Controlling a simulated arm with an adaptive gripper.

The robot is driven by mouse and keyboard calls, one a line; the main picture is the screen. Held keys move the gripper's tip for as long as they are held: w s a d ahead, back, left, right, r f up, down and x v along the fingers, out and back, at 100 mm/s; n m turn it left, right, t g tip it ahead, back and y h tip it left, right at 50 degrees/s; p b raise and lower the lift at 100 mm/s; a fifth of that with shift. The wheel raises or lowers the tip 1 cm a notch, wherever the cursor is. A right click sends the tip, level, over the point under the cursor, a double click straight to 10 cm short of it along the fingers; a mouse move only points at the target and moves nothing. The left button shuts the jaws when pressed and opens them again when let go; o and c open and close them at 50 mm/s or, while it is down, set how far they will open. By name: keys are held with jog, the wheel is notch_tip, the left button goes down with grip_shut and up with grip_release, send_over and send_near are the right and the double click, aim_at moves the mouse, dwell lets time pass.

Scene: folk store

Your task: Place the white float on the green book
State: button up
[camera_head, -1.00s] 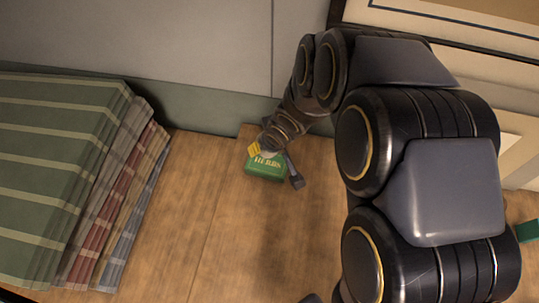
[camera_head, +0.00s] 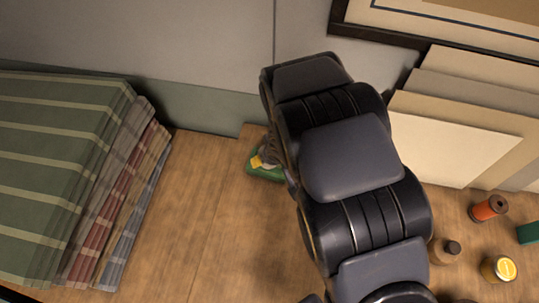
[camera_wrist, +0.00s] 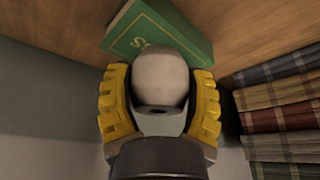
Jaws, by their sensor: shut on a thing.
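The white float (camera_wrist: 160,78) is a pale rounded body with a dark hole in its near side. My gripper (camera_wrist: 160,95) is shut on it, with a yellow finger on each side. The green book (camera_wrist: 186,33) lies on the wooden surface beyond the float, which covers part of its lettering. Whether the float touches the book cannot be told. In the head view, the green book (camera_head: 263,173) lies near the back wall, partly hidden by my arm. A yellow finger shows over it, and the float is hidden there.
Folded striped cloths (camera_head: 70,180) are stacked at the left. An orange spool (camera_head: 488,208), a small brown bottle (camera_head: 446,250) and a yellow-lidded jar (camera_head: 498,268) stand at the right. Pale boards (camera_head: 455,140) lean against the wall. Wood between cloths and book is clear.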

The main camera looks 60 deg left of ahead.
jog(key=o, duration=1.1)
jog(key=v, duration=1.2)
jog(key=shift+r, duration=0.15)
